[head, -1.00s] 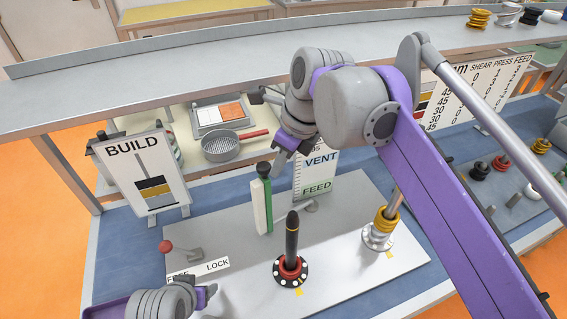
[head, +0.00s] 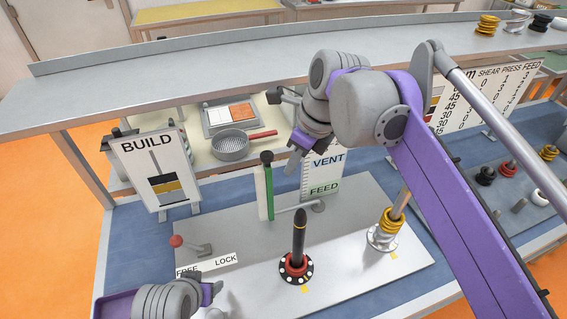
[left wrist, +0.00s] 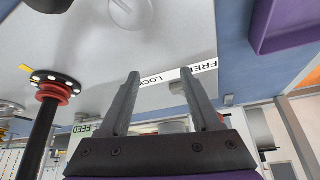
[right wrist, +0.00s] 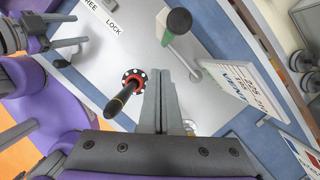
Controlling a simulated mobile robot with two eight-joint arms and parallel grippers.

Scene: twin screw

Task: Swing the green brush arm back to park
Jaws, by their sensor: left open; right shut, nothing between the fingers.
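The green brush arm (head: 268,190) is an upright green and white bar with a dark knob on top. A grey bar joins it to a round pivot (head: 318,206) on the grey plate (head: 350,265).
A black rod (head: 299,235) stands in a red collar mid-plate. A yellow-ringed post (head: 385,232) stands right. A red-knobbed lever (head: 190,244) sits by the FREE/LOCK label. The VENT/FEED sign (head: 322,172) stands close behind the brush arm. The BUILD sign (head: 158,172) is at left.

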